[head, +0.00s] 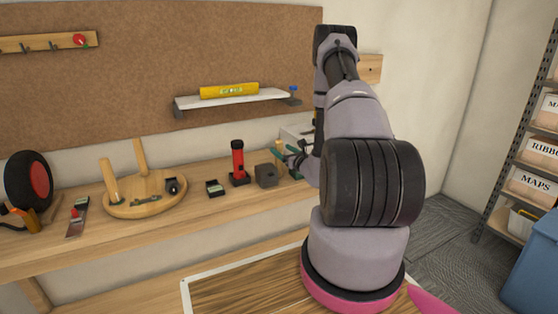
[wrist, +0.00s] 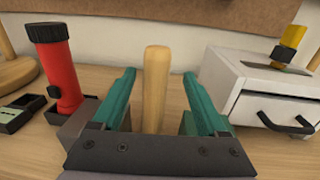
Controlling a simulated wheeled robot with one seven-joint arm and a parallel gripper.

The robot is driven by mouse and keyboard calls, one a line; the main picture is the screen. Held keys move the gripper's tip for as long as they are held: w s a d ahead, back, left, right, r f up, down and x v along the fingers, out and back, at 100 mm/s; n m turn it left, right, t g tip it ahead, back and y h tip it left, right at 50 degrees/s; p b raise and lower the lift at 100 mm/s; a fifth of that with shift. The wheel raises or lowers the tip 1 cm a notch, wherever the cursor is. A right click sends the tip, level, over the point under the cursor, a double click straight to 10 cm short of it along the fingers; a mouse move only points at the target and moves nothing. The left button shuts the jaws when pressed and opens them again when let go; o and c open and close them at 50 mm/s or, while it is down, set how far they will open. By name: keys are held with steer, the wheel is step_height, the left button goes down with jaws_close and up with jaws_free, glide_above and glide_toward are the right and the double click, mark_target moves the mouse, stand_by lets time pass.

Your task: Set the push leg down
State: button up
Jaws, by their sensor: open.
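The push leg, a light wooden peg with a rounded top, stands upright between my fingers in the wrist view (wrist: 156,88). Its lower end is hidden behind the gripper body. My gripper (wrist: 162,100) is open, with one teal finger on each side of the leg and a visible gap on both sides. In the head view my gripper (head: 287,158) is low over the right part of the wooden workbench (head: 150,220), and the leg's top shows small beside it (head: 280,146).
A red flashlight (wrist: 60,65) stands close to the left of my fingers, and a white drawer box (wrist: 262,85) stands close to the right. A round wooden stool seat (head: 148,205) with two upright legs lies further left. A shelf (head: 235,98) holds a yellow level (head: 229,91).

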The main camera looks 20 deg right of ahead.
steer(key=w, duration=0.2)
steer(key=w+a, duration=0.1)
steer(key=w, duration=0.2)
steer(key=shift+w, duration=0.1)
jaws_close()
